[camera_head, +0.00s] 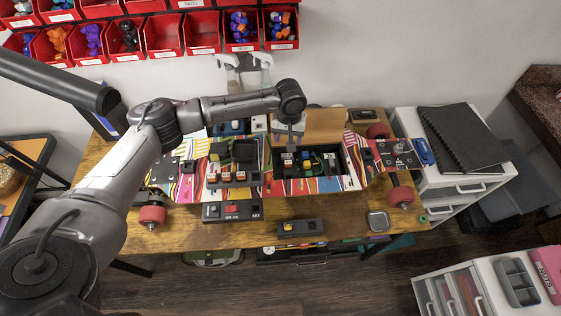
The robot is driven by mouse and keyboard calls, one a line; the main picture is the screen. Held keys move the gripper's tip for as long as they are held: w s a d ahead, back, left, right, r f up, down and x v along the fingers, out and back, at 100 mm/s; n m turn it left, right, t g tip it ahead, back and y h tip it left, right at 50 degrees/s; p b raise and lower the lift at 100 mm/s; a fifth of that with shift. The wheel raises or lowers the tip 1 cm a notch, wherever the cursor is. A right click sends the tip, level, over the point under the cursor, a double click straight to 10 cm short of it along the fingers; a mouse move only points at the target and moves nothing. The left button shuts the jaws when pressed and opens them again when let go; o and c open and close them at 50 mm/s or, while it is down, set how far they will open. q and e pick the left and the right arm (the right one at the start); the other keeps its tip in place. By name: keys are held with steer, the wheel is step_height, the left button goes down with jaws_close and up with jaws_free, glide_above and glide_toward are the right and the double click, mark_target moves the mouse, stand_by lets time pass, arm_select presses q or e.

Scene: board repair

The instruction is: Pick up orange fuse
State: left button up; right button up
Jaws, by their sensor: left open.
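The colourful striped skateboard (355,172) lies across the wooden table with an open compartment (322,184) on its right part. Several small parts sit inside it, too small to tell which, if any, is the orange fuse. Small orange-and-white pieces (227,173) sit in a dark block on the board's left part. My left arm reaches in from the left, and my left gripper (290,147) points down over the left end of the open compartment. It is open. Its fingertips are tiny here, and I cannot tell whether they touch a part. My right gripper is not in view.
A dark module with a red switch (232,211) and one with a yellow part (301,228) lie at the table's front. A small grey square device (378,221) lies right of them. Red bins (163,34) hang behind. A brown flap (324,126) stands behind the compartment.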

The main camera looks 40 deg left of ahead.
arm_select(q)
steer(key=n, duration=0.2)
glide_above(288, 162)
steer(key=shift+n, duration=0.3)
steer(key=f, duration=0.8)
steer(key=shift+w+a, duration=0.1)
steer(key=shift+a, duration=0.1)
steer(key=shift+d+f, duration=0.15)
steer(key=shift+f, duration=1.3)
steer(key=shift+d+f, duration=0.1)
steer(key=shift+f, duration=1.35)
steer(key=c, duration=1)
